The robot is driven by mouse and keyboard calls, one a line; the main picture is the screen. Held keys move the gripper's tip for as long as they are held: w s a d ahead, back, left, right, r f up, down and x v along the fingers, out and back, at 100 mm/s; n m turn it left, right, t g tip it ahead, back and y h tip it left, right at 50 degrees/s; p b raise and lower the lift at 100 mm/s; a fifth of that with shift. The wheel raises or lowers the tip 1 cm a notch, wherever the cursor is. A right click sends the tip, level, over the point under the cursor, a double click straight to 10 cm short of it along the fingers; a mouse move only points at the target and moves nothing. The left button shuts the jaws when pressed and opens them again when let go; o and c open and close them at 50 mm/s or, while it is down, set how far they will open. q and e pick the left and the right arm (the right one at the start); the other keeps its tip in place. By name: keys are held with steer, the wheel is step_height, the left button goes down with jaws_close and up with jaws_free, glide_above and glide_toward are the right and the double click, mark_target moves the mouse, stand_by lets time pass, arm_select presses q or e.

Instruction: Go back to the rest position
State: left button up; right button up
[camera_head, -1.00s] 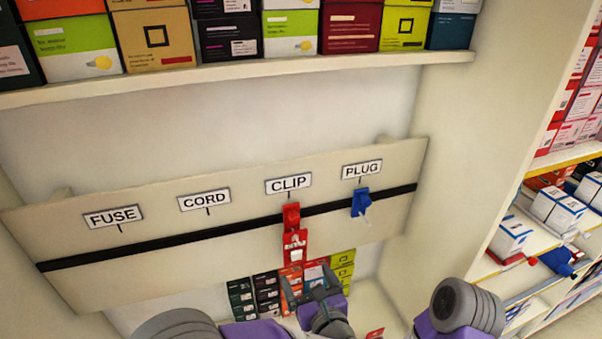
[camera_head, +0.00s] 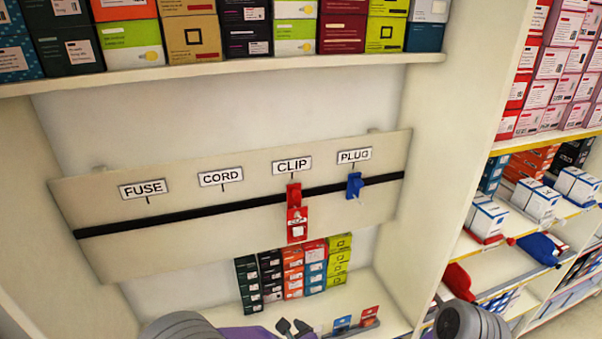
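My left gripper (camera_head: 293,326) is at the bottom edge, its two dark fingertips apart and nothing seen between them. My purple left arm comes in from the left below it. My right gripper is out of view; only a grey joint of my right arm shows at the bottom right. The beige board (camera_head: 180,247) carries the labels FUSE, CORD, CLIP and PLUG above a black strip. A red clip package (camera_head: 297,224) hangs below CLIP, and a blue item (camera_head: 354,186) is on the strip below PLUG. My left gripper is below the board, apart from both.
An upper shelf (camera_head: 250,68) holds a row of boxes. Below the board, stacked small boxes (camera_head: 294,270) stand on the lower shelf, with a few flat packages (camera_head: 343,323) in front. A side panel (camera_head: 440,150) separates this bay from stocked shelves at the right.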

arm_select(q)
steer(key=s+a+f+n+g+h+b, duration=0.1)
steer(key=s+f+n+g+h+b, duration=0.2)
steer(key=s+f+n, duration=0.5)
steer(key=s+f+n+g+h+b, duration=0.1)
steer(key=s+f+n+g+h, duration=0.3)
steer(key=f, duration=0.6)
steer(key=s+a+f+n+g+h+b, duration=0.1)
steer(key=s+f+n+g+b, duration=0.1)
steer(key=s+f+n+g, duration=0.5)
steer(key=w+a+f+n+t+h+b, duration=0.1)
steer(key=w+a+f+n+t+b, duration=0.1)
steer(key=f+n+t, duration=0.3)
step_height(320, 180, down, 4)
steer(key=a+n, duration=0.1)
steer(key=n, duration=0.7)
steer(key=shift+a+f+h, duration=0.2)
steer(key=shift+h, duration=0.2)
